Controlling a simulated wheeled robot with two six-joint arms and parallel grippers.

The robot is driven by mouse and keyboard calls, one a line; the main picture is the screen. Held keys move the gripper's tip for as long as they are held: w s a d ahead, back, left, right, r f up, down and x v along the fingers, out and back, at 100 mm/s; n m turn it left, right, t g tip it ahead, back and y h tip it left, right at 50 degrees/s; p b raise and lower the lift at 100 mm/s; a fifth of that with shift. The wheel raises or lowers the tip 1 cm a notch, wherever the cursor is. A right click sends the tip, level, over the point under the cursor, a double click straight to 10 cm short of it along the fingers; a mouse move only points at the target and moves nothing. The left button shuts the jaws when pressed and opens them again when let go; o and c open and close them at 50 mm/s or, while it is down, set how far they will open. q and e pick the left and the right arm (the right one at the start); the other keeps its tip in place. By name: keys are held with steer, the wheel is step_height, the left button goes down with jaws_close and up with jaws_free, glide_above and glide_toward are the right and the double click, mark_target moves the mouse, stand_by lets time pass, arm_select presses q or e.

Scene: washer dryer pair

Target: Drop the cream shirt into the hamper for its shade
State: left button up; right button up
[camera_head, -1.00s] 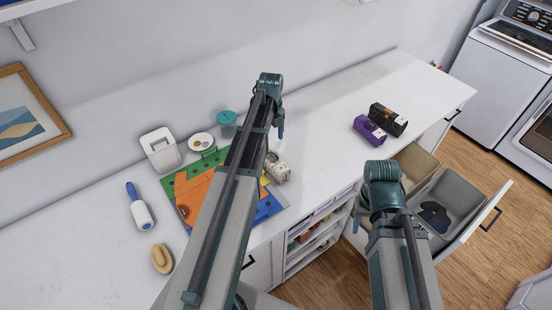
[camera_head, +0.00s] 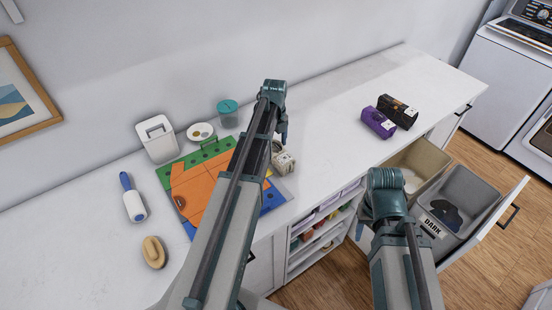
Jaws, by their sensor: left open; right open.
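A small cream bundle (camera_head: 284,162), which looks like the folded cream shirt, lies on the counter at the right edge of a coloured board. My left gripper (camera_head: 283,138) points down just above and behind it; it is open, though its fingers are small here. Two hampers sit in a pulled-out drawer at right. The grey hamper (camera_head: 474,192) bears the label DARK and holds dark cloth. The beige hamper (camera_head: 424,156) beside it has something pale inside; its label is hidden. My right gripper (camera_head: 363,226) is open, mostly hidden by its wrist, near the beige hamper.
A purple bundle (camera_head: 378,122) and a black bundle (camera_head: 399,111) lie on the counter (camera_head: 330,110). The drawer front (camera_head: 490,225) juts over the floor.

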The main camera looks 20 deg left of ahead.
mark_target(276, 153)
arm_select(q)
steer(key=f+b, duration=0.5)
steer(key=shift+d+f, duration=0.15)
steer(key=shift+d, duration=0.05)
jaws_close()
stand_by(0.5)
steer(key=shift+r, duration=0.2)
step_height(276, 153, up, 10)
steer(key=p, duration=1)
